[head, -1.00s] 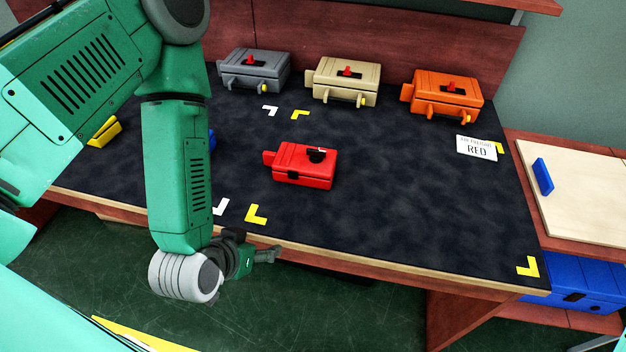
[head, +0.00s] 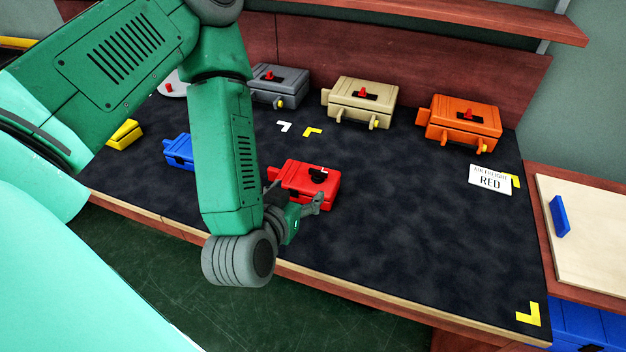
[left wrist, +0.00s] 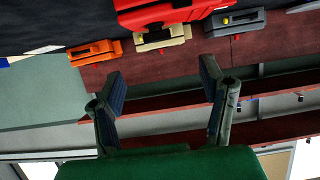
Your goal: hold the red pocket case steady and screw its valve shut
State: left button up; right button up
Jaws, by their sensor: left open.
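The red pocket case (head: 312,180) lies on the dark mat, with a black valve knob (head: 318,174) on its top. My left gripper (head: 312,203) is just in front of the case, on its near side, and its jaws are open and empty. In the left wrist view the two fingers (left wrist: 166,92) stand wide apart, and the red case (left wrist: 170,12) is at the top edge beyond them. I cannot tell whether a finger touches the case. My right gripper is not in either view.
Grey (head: 278,86), tan (head: 360,101) and orange (head: 460,122) cases stand along the back. A blue case (head: 179,150) and a yellow case (head: 124,134) lie to the left. The mat right of the red case is clear.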

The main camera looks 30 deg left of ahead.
aim_at(317, 173)
pick_arm(q)
jog(key=b+x, duration=0.4)
jog(key=x, duration=0.7)
jog(key=shift+w+a+f+b, duration=0.2)
jog(key=shift+w+a+b, duration=0.1)
jog(key=shift+b, duration=0.1)
jog(key=shift+w+d, duration=0.25)
jog(key=shift+d, duration=0.05)
jog(key=shift+w+d, duration=0.25)
jog(key=shift+d, duration=0.25)
jog(key=shift+a, duration=0.35)
jog(key=c, duration=0.3)
jog(key=shift+a+f, duration=0.15)
jog(key=shift+a, duration=0.25)
jog(key=c, duration=1.1)
jog(key=o, duration=0.4)
jog(key=shift+c, duration=0.2)
grip_shut()
jog(key=shift+d, duration=0.55)
jog(key=shift+a, duration=0.45)
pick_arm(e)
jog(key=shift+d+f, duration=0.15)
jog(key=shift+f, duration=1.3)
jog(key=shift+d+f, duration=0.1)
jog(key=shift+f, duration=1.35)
pick_arm(q)
jog(key=shift+d, duration=0.2)
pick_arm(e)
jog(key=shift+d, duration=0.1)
